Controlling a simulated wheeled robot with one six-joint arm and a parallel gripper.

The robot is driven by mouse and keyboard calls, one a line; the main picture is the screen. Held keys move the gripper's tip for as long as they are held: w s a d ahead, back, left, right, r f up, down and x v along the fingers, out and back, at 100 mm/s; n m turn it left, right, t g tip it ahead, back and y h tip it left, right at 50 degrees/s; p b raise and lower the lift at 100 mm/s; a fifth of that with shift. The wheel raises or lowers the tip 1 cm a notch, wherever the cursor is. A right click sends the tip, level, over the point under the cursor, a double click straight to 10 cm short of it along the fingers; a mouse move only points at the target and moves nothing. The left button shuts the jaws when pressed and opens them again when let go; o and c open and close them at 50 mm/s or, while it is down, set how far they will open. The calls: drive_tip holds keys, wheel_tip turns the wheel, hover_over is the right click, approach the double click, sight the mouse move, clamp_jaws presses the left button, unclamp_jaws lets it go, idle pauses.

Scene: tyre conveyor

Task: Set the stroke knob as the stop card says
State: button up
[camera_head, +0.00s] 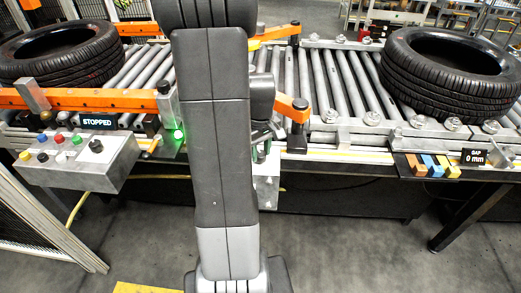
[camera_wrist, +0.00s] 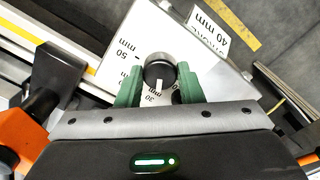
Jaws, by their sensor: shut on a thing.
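In the wrist view the black round stroke knob (camera_wrist: 157,68) sits on a pale grey dial plate (camera_wrist: 150,20). Its white pointer line faces the "30 mm" marking, towards my gripper. A "50 mm" marking shows at the upper left of the dial; the markings between are partly hidden by a finger. The white stop card (camera_wrist: 210,29) above right of the knob reads "40 mm", with "STROKE" partly seen. My gripper (camera_wrist: 159,82) is shut on the knob, its green fingers on either side. In the head view my arm hides the knob and most of the gripper.
Tyres (camera_head: 62,52) and (camera_head: 452,72) lie on the roller conveyor at left and right. A button box (camera_head: 75,170) stands at left under a "STOPPED" sign (camera_head: 97,121). Coloured blocks (camera_head: 431,166) and a "GAP 0 mm" sign (camera_head: 474,157) are at right. Orange stop arms flank my arm.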

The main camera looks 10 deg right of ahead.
drive_tip(key=m, duration=0.5)
drive_tip(key=shift+m, duration=0.3)
drive_tip(key=m, duration=0.6)
idle(0.5)
drive_tip(key=o, duration=1)
drive_tip(key=shift+r, duration=0.1)
